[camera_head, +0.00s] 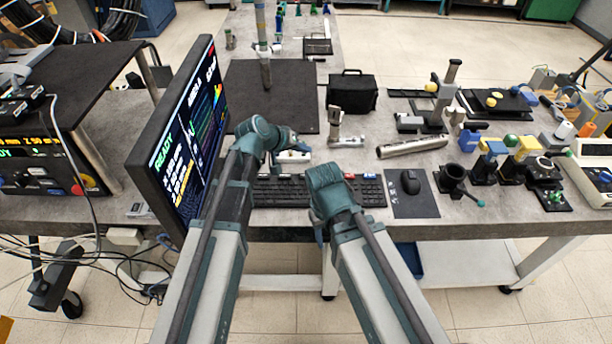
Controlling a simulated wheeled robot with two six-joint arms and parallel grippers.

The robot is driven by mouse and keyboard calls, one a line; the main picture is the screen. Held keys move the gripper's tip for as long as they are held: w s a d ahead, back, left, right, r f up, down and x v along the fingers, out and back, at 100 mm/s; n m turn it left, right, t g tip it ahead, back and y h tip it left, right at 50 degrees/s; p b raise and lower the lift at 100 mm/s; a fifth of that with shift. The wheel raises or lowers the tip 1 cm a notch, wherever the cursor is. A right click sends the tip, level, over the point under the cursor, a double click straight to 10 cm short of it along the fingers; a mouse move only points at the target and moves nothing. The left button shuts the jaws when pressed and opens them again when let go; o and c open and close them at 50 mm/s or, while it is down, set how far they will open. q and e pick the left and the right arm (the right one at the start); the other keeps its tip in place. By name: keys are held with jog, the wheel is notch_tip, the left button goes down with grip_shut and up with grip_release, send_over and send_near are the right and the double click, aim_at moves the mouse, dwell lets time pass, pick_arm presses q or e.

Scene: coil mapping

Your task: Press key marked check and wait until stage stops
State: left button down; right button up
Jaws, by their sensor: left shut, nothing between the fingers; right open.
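A black keyboard (372,190) lies along the front of the table; its key labels are too small to read, and some keys show red and blue. My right arm hides part of it. My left gripper (297,147) is shut and empty, at a small white object (293,157) behind the keyboard; I cannot tell whether they touch. My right gripper (325,180) is open over the keyboard, its fingers mostly hidden by its own wrist. The monitor (188,135) at the left shows "READY" in green. A vertical post stands on a dark mat (240,90) at the back.
A mouse (410,182) on its pad lies right of the keyboard. A metal cylinder (412,147), a black bag (352,92) and a small metal stand (336,125) are behind. Optical mounts crowd the right side. A control box (45,165) with cables stands at the left.

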aim_at(304, 178)
pick_arm(q)
jog(key=shift+f+b, duration=4.2)
jog(key=shift+f, duration=0.2)
jog(key=shift+f+b, duration=0.35)
